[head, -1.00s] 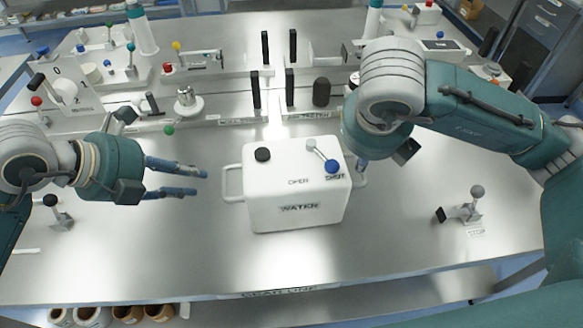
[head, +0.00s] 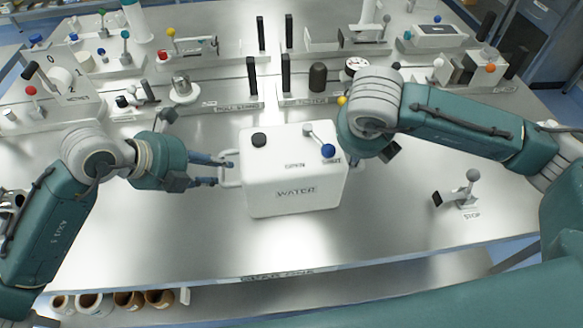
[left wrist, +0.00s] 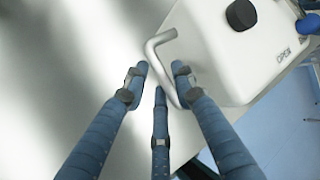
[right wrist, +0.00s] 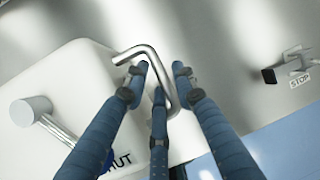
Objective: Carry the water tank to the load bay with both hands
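The water tank (head: 295,190) is a white box marked WATER, with a black cap and a blue-tipped lever on top. It sits on the steel bench. My left gripper (head: 222,170) is at its left handle; in the left wrist view the open fingers (left wrist: 160,72) straddle the metal handle (left wrist: 160,40), with gaps showing. My right gripper is mostly hidden behind its own wrist in the head view. In the right wrist view its open fingers (right wrist: 160,72) straddle the right handle (right wrist: 137,50). I cannot make out a load bay label.
A small lever marked STOP (head: 466,190) stands right of the tank. Stations with black posts (head: 285,75) line the bench behind it. The bench in front of the tank (head: 270,240) is clear, and rolls (head: 130,300) sit on a shelf below.

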